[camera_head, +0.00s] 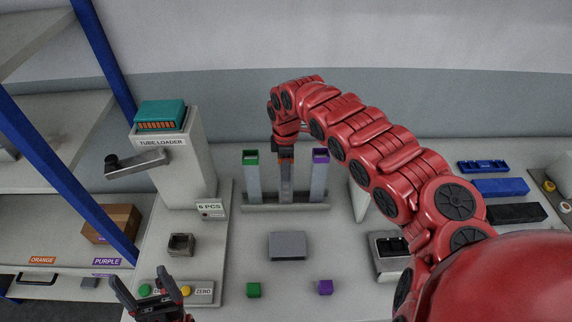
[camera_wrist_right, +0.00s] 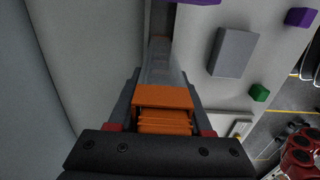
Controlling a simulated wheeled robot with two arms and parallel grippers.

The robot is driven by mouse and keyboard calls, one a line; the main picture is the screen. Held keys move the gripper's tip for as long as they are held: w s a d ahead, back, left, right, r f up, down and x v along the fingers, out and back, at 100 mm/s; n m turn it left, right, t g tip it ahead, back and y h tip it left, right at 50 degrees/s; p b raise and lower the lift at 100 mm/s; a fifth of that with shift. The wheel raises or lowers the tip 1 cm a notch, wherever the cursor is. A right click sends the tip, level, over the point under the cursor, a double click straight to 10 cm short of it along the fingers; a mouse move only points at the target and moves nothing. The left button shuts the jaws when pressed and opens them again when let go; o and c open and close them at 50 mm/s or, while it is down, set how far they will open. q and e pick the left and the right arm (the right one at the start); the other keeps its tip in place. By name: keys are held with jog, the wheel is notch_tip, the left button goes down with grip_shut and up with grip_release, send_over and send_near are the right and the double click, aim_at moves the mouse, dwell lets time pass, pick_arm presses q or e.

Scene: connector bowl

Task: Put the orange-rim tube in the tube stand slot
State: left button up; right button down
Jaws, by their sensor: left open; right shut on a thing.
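The tube stand (camera_head: 262,208) is a grey base on the table, with a green-rim tube (camera_head: 252,180) upright at its left and a purple-rim tube (camera_head: 319,180) upright at its right. The orange-rim tube (camera_head: 286,182) is upright between them, its lower end at the stand's middle; I cannot tell how deeply it sits in the slot. My right gripper (camera_head: 286,150) is shut on its top, and the orange rim (camera_wrist_right: 163,97) shows between the fingers in the right wrist view. My left gripper (camera_head: 150,296) is open and empty at the lower left.
The tube loader (camera_head: 178,165) stands left of the stand. A grey block (camera_head: 287,245), a green cube (camera_head: 253,290) and a purple cube (camera_head: 326,287) lie in front. A small square holder (camera_head: 180,244) and a button panel (camera_head: 203,292) are near my left gripper.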

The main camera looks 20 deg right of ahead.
jog(key=shift+c, duration=1.6)
grip_release()
jog(key=shift+f, duration=0.15)
notch_tip(320, 180, up, 12)
jog(key=b, duration=0.4)
jog(key=shift+w+f+b, duration=0.15)
jog(key=shift+f+b, duration=0.05)
jog(key=shift+b, duration=0.1)
jog(key=shift+r, duration=0.4)
